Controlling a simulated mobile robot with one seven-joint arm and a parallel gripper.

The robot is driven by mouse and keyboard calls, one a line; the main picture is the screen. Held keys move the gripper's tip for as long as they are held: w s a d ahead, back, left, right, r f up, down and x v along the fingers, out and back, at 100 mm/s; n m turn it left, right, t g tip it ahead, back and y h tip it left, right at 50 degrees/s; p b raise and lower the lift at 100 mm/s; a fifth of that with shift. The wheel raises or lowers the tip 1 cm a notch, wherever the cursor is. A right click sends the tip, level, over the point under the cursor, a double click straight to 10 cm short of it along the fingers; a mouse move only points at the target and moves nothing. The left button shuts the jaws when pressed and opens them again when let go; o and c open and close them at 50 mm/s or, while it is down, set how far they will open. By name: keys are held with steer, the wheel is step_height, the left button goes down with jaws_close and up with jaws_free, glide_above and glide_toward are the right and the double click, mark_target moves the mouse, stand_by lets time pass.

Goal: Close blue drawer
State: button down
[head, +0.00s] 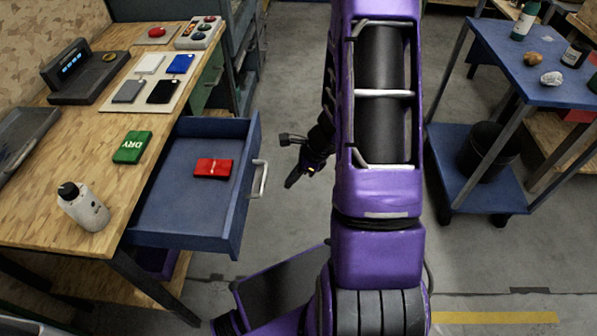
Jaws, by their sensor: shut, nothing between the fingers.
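The blue drawer (187,240) stands pulled out from under the wooden workbench at the left of the head view. Its light handle (260,179) is on the front panel, facing right. A red packet (213,168) lies inside on the drawer floor. My gripper (289,183) is shut and empty. In the picture it is a little to the right of the handle, with a gap between them. Its exact height against the handle is hard to tell. My purple arm covers the middle of the view.
The wooden workbench (40,205) holds a white bottle (84,208), a green DRY packet (132,147), a scale (85,75) and a board of coloured cards. A green drawer front (207,82) is behind. A blue cart (468,180) stands at right. Grey floor lies clear between.

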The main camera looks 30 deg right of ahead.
steer(key=shift+w+a+f, duration=0.1)
steer(key=shift+w+a, duration=0.3)
steer(key=shift+a, duration=0.25)
steer(key=shift+w+a+f, duration=0.1)
steer(key=shift+w+a, duration=0.3)
steer(key=shift+a, duration=0.3)
steer(key=shift+w+a+f, duration=0.1)
steer(key=shift+w+a, duration=0.3)
steer(key=shift+a, duration=0.25)
steer(key=p, duration=0.7)
glide_above(188, 189)
